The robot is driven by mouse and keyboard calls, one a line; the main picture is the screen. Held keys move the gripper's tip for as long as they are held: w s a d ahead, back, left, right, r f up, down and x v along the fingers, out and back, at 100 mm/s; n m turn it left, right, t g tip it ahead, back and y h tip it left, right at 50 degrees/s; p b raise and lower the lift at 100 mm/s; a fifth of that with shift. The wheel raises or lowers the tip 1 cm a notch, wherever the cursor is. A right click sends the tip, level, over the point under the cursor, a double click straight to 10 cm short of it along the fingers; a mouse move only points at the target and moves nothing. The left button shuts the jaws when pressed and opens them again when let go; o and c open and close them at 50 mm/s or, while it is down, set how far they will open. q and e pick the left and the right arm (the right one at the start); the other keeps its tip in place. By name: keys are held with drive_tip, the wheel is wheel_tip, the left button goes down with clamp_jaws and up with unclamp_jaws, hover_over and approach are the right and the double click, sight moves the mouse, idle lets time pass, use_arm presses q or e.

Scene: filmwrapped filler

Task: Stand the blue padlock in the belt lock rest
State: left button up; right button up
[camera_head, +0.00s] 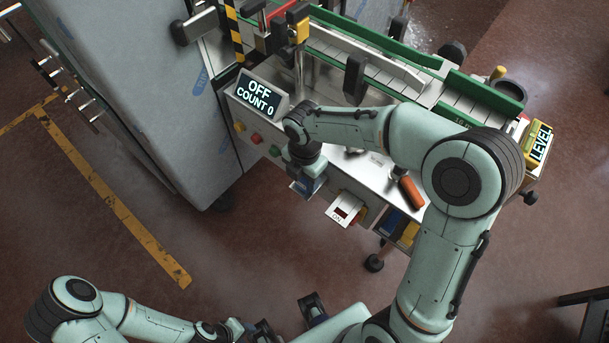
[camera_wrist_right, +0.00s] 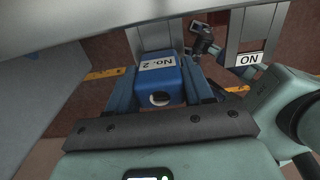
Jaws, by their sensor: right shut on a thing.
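The blue padlock (camera_wrist_right: 172,82), with a white label reading "No. 2", is between the fingers of my right gripper (camera_wrist_right: 160,92) in the right wrist view. That gripper is shut on it. In the head view my right gripper (camera_head: 307,186) hangs at the machine's front edge, with the padlock mostly hidden by the hand. A pale plate marked "ON" (camera_head: 343,211) projects from the machine front just right of the gripper; it also shows in the wrist view (camera_wrist_right: 249,58). I cannot tell which part is the belt lock rest. My left gripper (camera_head: 262,331) is low in the head view, far from the machine; its jaw state is unclear.
The conveyor machine carries an "OFF COUNT 0" display (camera_head: 257,94) and push buttons (camera_head: 257,138). An orange-handled tool (camera_head: 411,192) lies on its deck. Blue and yellow items (camera_head: 397,225) sit on its front at right. A grey cabinet (camera_head: 135,90) stands left. The floor in front is clear.

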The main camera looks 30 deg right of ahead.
drive_tip(key=o, duration=1.2)
drive_tip(key=shift+f, duration=0.1)
use_arm(q)
drive_tip(key=shift+w+r+p, duration=0.3)
drive_tip(key=shift+r+p, duration=0.2)
drive_tip(key=shift+r, duration=0.05)
drive_tip(key=shift+w+r+p, duration=0.25)
drive_tip(key=shift+r+p, duration=0.25)
drive_tip(key=shift+r, duration=0.05)
use_arm(e)
wheel_tip(320, 180, up, 14)
drive_tip(key=shift+f, duration=0.25)
